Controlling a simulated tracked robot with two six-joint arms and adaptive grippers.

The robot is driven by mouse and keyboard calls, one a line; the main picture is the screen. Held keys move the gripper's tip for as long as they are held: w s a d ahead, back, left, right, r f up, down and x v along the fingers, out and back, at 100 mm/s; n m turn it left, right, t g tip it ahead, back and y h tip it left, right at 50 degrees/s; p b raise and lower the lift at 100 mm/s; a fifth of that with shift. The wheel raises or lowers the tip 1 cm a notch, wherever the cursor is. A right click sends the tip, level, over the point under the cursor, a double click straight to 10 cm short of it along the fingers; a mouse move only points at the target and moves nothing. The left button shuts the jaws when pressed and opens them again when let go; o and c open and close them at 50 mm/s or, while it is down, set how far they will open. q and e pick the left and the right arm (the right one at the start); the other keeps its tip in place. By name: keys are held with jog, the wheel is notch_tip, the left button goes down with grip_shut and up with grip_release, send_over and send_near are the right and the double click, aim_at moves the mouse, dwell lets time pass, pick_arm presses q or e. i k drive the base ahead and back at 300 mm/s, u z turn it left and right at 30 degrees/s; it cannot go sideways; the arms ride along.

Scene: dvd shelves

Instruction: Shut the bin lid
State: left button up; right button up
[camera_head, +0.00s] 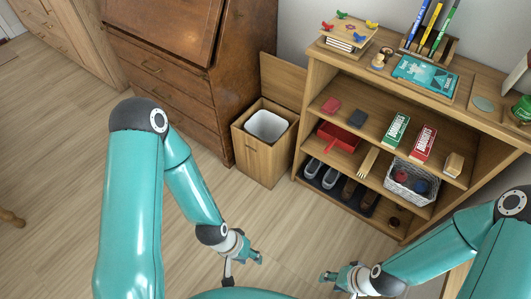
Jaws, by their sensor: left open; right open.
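A wooden bin (262,153) with a white inner liner (267,126) stands on the floor between the wooden bureau and the shelf. Its lid (284,81) is raised and stands upright at the back of the bin, so the liner's opening shows. My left gripper (242,272) is open and empty, low in front of the bin and apart from it. My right gripper (326,276) is open and empty, further right in front of the shelf and apart from the bin.
A shelf (310,97) with boxes, baskets, shoes and small items stands directly right of the bin. A dark wooden bureau (183,92) stands to its left. The wood floor (270,216) between my grippers and the bin is clear.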

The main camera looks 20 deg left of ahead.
aim_at(283, 82)
jog(key=z, duration=1.35)
jog(key=k, duration=0.4)
jog(key=u, duration=1.3)
jog(key=i, duration=1.3)
jog(key=z, duration=0.45)
